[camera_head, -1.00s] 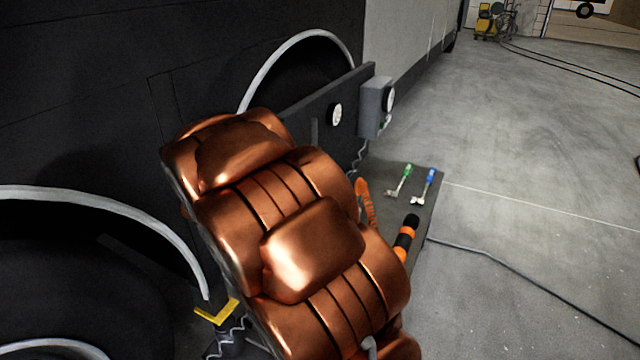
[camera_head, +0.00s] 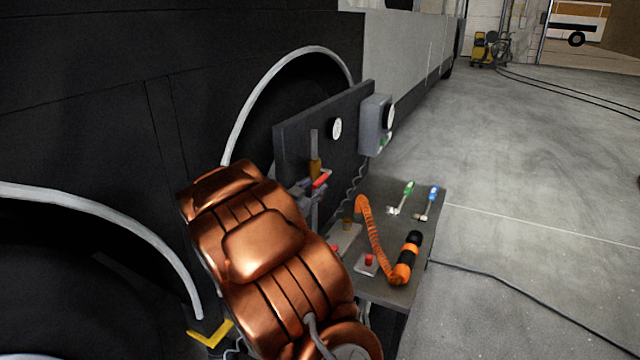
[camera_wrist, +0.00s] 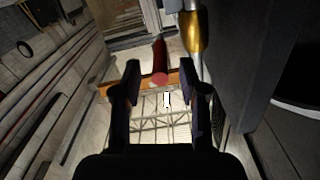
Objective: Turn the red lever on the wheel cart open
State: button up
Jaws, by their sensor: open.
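The red lever (camera_head: 321,179) shows just past my copper-coloured arm, beside a brass fitting (camera_head: 315,166) on the dark upright panel. In the wrist view, the red lever (camera_wrist: 160,55) lies between the fingertips of my gripper (camera_wrist: 158,70), its rounded end toward me. The brass fitting (camera_wrist: 195,32) stands just beyond the right finger. My gripper is open, with a finger on either side of the lever; I cannot tell whether either touches it. In the head view my arm hides part of the cart.
The cart top (camera_head: 385,292) holds an orange coiled hose (camera_head: 372,232), an orange-black tool (camera_head: 407,258), and green-handled (camera_head: 405,195) and blue-handled (camera_head: 430,200) tools. A grey box (camera_head: 375,125) sits on the panel. A cable (camera_head: 500,284) crosses the open floor at right.

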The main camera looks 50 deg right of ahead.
aim_at(320, 179)
jog(key=shift+x, duration=2.15)
jog(key=shift+c, duration=0.3)
grip_shut()
